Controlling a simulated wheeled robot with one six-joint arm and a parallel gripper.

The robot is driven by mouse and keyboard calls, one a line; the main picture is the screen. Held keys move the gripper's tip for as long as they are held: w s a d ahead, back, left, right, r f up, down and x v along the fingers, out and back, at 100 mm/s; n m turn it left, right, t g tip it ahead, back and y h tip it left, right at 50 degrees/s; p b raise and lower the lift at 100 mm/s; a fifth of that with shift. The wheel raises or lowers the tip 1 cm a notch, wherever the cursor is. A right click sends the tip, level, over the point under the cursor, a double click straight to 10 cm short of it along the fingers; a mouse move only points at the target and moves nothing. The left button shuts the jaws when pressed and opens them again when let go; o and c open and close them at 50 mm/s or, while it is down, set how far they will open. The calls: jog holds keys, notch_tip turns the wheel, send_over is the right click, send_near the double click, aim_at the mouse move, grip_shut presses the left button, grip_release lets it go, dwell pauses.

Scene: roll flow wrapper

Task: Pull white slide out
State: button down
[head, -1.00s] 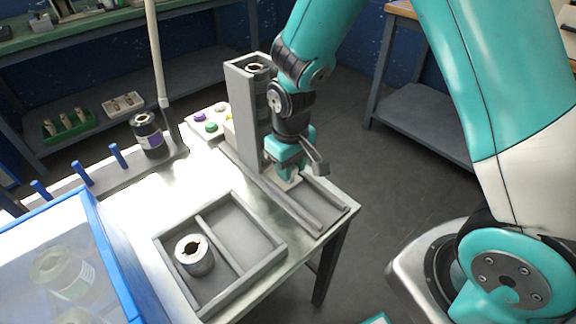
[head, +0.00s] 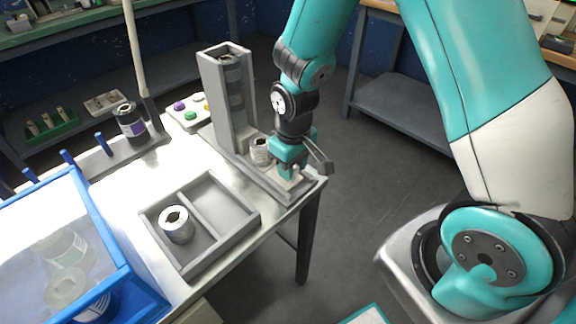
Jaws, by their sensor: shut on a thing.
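The white slide (head: 285,184) sits in the grey channel at the foot of the grey upright magazine (head: 229,100), drawn out toward the table's right corner. My gripper (head: 289,173) is shut on the slide's outer end and partly hides it. A light roll (head: 260,151) stands on the slide's track between the magazine and my gripper. Dark rolls (head: 231,70) are stacked inside the magazine.
A grey two-part tray (head: 243,224) holds one roll (head: 176,225) in its left compartment; its right compartment is empty. A button panel (head: 188,112), a dark roll (head: 130,122) by blue pegs, and a blue-framed clear box (head: 120,262) stand to the left.

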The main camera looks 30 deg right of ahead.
jog(key=c, duration=0.8)
grip_release()
jog(key=shift+s+d, duration=0.25)
jog(key=shift+d, duration=0.05)
jog(key=shift+o, duration=0.2)
jog(key=shift+w+a, duration=0.1)
jog(key=shift+a, duration=0.15)
notch_tip(320, 180, up, 17)
jog(key=p, duration=0.2)
jog(key=shift+r, duration=0.2)
jog(key=s+a+r+n+y+p, duration=0.1)
jog(key=s+a+r+y+p, duration=0.1)
jog(key=s+r, duration=0.4)
jog(key=s+a+r+n+y+p, duration=0.2)
jog(key=s+a+r+p, duration=0.2)
jog(key=s, duration=0.6)
notch_tip(320, 180, up, 3)
jog(key=shift+s+a+r, duration=0.1)
jog(key=shift+s+a, duration=0.3)
jog(key=shift+a, duration=0.55)
